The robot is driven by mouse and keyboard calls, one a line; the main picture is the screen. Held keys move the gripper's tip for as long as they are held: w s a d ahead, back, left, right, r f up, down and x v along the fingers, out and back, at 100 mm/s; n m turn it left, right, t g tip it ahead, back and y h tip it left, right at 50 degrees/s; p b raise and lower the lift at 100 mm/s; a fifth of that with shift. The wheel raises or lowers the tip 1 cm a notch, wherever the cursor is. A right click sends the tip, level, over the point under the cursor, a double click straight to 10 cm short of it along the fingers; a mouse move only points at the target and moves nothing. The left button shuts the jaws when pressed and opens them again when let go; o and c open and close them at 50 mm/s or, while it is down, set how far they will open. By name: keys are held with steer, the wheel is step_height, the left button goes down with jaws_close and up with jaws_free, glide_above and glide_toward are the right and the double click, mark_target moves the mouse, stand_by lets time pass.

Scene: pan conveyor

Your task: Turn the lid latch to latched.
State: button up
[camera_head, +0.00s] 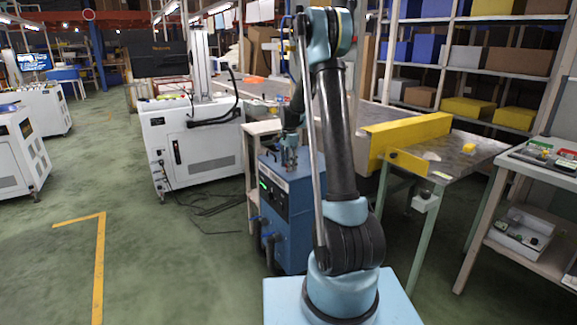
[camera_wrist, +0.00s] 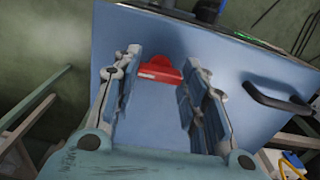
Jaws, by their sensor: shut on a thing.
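The red lid latch (camera_wrist: 160,73) lies on the blue lid (camera_wrist: 245,68) of a box-shaped machine in the wrist view. It stretches crosswise between my two fingers, with a small pale mark at its lower left. My gripper (camera_wrist: 162,66) is shut on the latch, one finger at each end. In the head view, my gripper (camera_head: 290,152) points down at the top of the blue machine (camera_head: 298,210). The latch cannot be made out there, and my arm covers part of the machine's right side.
A white cabinet (camera_head: 190,150) stands to the left, with cables on the floor. A metal table (camera_head: 465,155) with a yellow guard (camera_head: 408,132) is on the right. The left floor has free room.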

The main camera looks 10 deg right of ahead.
steer(key=shift+w, duration=0.1)
steer(key=n, duration=0.8)
steer(key=shift+n, duration=0.3)
steer(key=n, duration=0.4)
steer(key=shift+n, duration=0.3)
steer(key=n, duration=0.4)
steer(key=shift+n, duration=0.3)
steer(key=o, duration=1.1)
steer(key=shift+c, duration=0.2)
steer(key=shift+r, duration=0.1)
